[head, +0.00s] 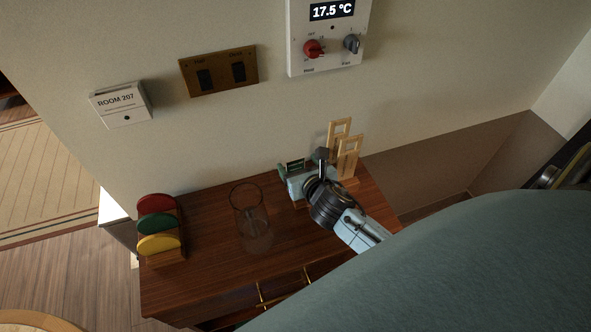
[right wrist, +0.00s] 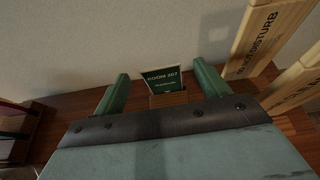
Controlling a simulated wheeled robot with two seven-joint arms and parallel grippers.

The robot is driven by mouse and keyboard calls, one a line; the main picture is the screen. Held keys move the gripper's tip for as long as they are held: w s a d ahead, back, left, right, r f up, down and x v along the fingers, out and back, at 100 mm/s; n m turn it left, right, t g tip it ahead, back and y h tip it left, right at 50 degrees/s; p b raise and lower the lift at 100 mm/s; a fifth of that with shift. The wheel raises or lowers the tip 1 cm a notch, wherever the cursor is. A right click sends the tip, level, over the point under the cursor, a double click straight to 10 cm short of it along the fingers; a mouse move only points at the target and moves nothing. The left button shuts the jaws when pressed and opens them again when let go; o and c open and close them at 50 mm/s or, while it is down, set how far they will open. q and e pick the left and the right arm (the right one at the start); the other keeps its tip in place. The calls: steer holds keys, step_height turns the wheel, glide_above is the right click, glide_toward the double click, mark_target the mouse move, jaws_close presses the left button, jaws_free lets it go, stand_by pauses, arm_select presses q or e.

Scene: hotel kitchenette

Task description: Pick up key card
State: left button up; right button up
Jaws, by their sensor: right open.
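The key card (right wrist: 163,80), dark green with "ROOM 207" in white, stands upright in a small wooden holder (right wrist: 168,99) near the wall. In the head view the card (head: 293,164) shows as a small dark patch by my gripper. My right gripper (head: 295,172) is open over the back of the wooden cabinet top. In the right wrist view its two green fingers (right wrist: 161,74) stand on either side of the card, with gaps visible on both sides. I cannot tell how deep the card lies between them. My left gripper is not in view.
Wooden "do not disturb" hangers (head: 348,155) stand close to the right of my gripper. A clear glass (head: 248,210) stands to its left on the cabinet top (head: 205,262). A rack with red, green and yellow discs (head: 158,244) is at the left end. The wall is close behind.

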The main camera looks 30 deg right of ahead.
steer(key=shift+x, duration=0.85)
steer(key=shift+r, duration=0.1)
steer(key=shift+c, duration=0.3)
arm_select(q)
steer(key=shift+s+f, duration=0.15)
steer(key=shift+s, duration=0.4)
arm_select(e)
steer(key=c, duration=1.1)
arm_select(q)
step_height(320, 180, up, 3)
steer(key=p, duration=0.2)
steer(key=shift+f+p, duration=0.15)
steer(key=shift+p, duration=0.15)
arm_select(e)
step_height(320, 180, up, 10)
